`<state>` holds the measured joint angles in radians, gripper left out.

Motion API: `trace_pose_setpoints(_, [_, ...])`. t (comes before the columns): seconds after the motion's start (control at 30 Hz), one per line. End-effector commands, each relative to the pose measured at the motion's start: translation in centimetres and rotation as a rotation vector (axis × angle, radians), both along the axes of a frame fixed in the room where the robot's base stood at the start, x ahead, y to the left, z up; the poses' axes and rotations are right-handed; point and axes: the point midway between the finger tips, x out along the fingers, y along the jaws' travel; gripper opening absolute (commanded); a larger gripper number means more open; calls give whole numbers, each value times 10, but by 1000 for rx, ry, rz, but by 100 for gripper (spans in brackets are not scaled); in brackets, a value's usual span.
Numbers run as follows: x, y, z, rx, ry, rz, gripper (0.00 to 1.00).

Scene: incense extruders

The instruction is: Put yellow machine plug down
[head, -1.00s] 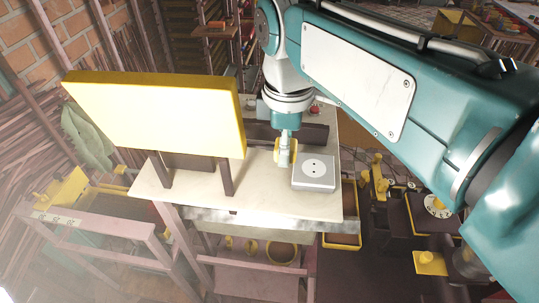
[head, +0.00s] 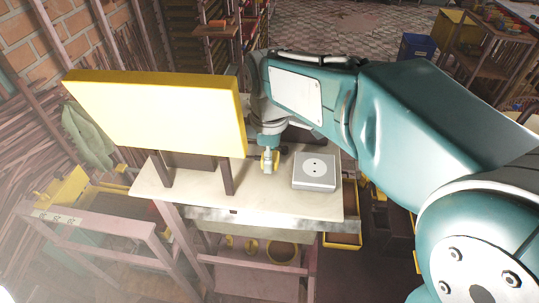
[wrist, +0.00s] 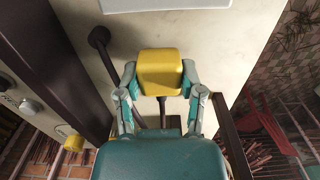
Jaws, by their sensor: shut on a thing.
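The yellow machine plug (wrist: 160,72) is a rounded yellow block between my gripper's two fingers in the wrist view. My gripper (wrist: 160,82) is shut on it. In the head view my gripper (head: 269,161) points down over the pale tabletop (head: 265,195), and a small yellow part of the plug (head: 266,163) shows there. It is left of the grey socket box (head: 314,171), with a gap between them. The socket box has a round white face with two holes. I cannot tell whether the plug touches the tabletop.
A large yellow panel (head: 155,112) on dark posts stands on the left of the table. In the wrist view a dark rod with a round end (wrist: 98,38) lies left of the plug. Bare tabletop shows in front of my gripper.

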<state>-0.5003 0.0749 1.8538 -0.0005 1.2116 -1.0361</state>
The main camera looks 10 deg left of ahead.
Motion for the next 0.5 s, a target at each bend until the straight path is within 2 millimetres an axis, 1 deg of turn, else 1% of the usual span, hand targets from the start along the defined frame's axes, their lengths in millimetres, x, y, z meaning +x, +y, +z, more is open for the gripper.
trace_pose_setpoints(0.5, [0,0,-11,-1,1,0,0])
